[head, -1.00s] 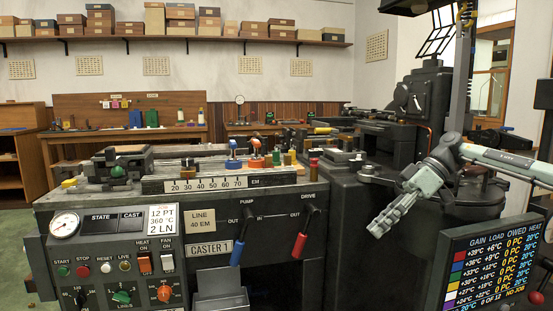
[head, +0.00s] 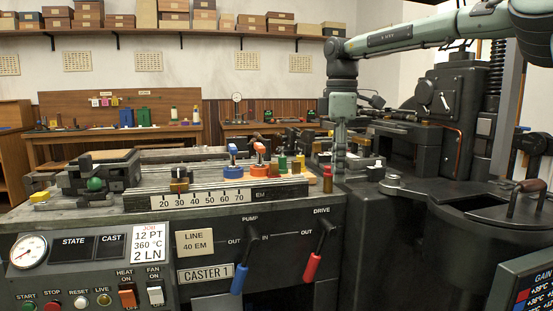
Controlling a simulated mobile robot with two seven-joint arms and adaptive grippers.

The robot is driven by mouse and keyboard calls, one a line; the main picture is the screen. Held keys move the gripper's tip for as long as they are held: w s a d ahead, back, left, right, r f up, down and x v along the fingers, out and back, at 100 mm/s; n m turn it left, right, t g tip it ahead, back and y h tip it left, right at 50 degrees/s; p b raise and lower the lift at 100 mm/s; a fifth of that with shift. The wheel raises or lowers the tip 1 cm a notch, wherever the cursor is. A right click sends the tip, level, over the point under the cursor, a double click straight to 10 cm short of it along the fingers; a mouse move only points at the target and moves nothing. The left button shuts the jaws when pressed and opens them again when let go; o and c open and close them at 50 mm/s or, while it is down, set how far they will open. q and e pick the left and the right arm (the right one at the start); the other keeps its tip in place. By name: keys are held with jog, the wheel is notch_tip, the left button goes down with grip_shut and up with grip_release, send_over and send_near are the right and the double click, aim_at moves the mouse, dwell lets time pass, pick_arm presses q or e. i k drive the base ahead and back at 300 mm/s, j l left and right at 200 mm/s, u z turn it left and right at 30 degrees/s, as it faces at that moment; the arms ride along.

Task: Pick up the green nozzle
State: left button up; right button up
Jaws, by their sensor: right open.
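A small green nozzle (head: 282,163) seems to stand upright among short coloured pieces at the right end of the caster top. A brass-coloured piece (head: 299,163) stands just right of it. A red-topped brass piece (head: 327,178) stands nearer the front edge. My right gripper (head: 340,170) points straight down just right of these pieces, apart from the green one. It is open and looks empty, though its fingers are seen nearly edge-on. My left gripper is out of view.
A black block with a green knob (head: 95,184) sits at the left. The pump lever (head: 242,262) and drive lever (head: 318,252) stick out in front. Dark machinery (head: 447,110) stands at the right.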

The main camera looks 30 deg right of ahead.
aim_at(282, 159)
jog(key=i+l, duration=0.2)
jog(key=i, duration=0.25)
jog(key=i+l, duration=0.25)
jog(key=i, duration=0.2)
jog(key=i+l, duration=0.2)
jog(key=i, duration=0.3)
